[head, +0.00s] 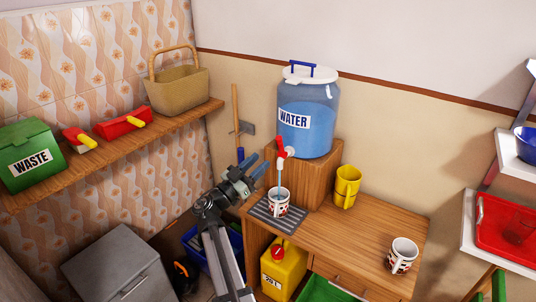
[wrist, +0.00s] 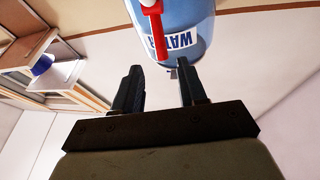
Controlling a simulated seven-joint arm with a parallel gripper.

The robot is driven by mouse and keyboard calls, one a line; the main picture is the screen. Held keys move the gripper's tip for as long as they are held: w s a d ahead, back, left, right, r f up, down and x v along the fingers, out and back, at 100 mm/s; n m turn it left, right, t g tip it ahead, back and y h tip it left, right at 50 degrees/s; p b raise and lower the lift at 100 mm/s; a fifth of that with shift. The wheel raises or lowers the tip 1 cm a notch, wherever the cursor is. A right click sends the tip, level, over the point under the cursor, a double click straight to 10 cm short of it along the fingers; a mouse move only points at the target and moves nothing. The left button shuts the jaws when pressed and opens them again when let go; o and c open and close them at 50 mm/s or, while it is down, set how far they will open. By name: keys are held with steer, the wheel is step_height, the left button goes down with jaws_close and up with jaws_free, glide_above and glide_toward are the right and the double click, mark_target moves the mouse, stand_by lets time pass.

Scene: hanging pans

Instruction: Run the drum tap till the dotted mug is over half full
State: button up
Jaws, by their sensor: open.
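The water drum (head: 308,118) stands on a wooden box, with a red-handled tap (head: 282,150) low on its front. The red handle (wrist: 154,30) and drum (wrist: 188,18) also show in the wrist view. A thin pale-blue stream runs from the tap into a white patterned mug (head: 278,203) standing upright below. The mug's water level cannot be made out. A second patterned white mug (head: 403,256) stands at the table's right; which one is dotted is too small to tell. My gripper (head: 254,166) is open and empty, left of the tap, apart from it.
The mug under the tap stands on a dark drip grille (head: 262,212). A yellow cup (head: 346,186) stands right of the drum's box. A yellow can (head: 284,270) is below the table (head: 345,238). The table's middle is clear. A shelf (head: 110,150) runs along the left wall.

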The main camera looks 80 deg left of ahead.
steer(key=shift+v, duration=1.7)
steer(key=shift+s, duration=0.15)
steer(key=shift+c, duration=1)
steer(key=s, duration=0.1)
steer(key=s+f, duration=0.1)
steer(key=s+n+y, duration=0.1)
steer(key=shift+s+d+f+g, duration=0.15)
steer(key=shift+d+f+g, duration=0.15)
steer(key=shift+d, duration=0.1)
steer(key=c, duration=0.4)
steer(key=shift+n, duration=0.3)
jaws_close()
steer(key=n+h, duration=0.1)
steer(key=n, duration=1.5)
glide_toward(281, 146)
steer(key=x, duration=0.6)
steer(key=shift+a, duration=0.4)
